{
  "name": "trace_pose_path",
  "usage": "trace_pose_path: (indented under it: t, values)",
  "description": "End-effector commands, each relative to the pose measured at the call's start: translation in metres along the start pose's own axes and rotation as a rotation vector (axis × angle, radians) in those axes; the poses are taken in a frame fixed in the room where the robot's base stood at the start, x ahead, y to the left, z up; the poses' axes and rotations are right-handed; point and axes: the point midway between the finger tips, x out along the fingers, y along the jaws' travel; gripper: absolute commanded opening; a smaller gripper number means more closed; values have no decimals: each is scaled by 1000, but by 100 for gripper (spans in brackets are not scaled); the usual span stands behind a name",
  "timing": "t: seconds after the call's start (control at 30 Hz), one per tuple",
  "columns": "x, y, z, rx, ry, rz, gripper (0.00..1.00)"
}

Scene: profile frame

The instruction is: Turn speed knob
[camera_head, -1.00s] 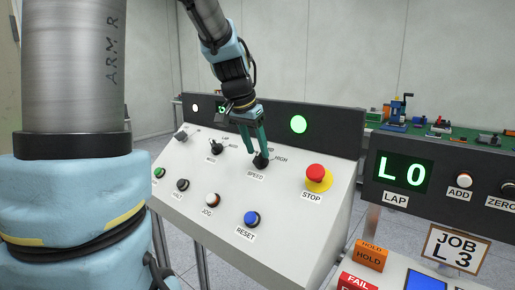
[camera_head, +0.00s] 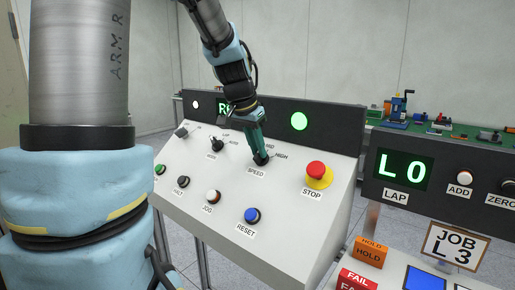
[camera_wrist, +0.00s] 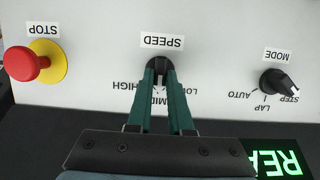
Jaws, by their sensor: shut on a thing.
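The black speed knob (camera_head: 261,161) is on the sloped white panel above its SPEED label. In the wrist view the knob (camera_wrist: 158,67) sits between the green fingertips, with LOW, MID and HIGH marked around it. My gripper (camera_head: 259,153) reaches down to it from above and is shut on it; it also fills the lower middle of the wrist view (camera_wrist: 159,75). The fingers cover much of the knob, and I cannot tell exactly which mark its pointer faces.
The red STOP button (camera_head: 315,170) on its yellow base stands to the right. The mode knob (camera_head: 214,145) is to the left, and the blue reset button (camera_head: 251,215) is below. A dark display strip (camera_head: 340,122) runs along the panel's top.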

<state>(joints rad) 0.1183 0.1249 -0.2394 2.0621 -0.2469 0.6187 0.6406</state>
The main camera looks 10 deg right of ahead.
Motion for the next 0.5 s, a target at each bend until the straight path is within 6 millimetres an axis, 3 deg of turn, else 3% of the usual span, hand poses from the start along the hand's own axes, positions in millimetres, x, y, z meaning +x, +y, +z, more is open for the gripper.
trace_pose_path:
  t: [0.5]
  values:
    - [0,-1,0,-31,0,9,0]
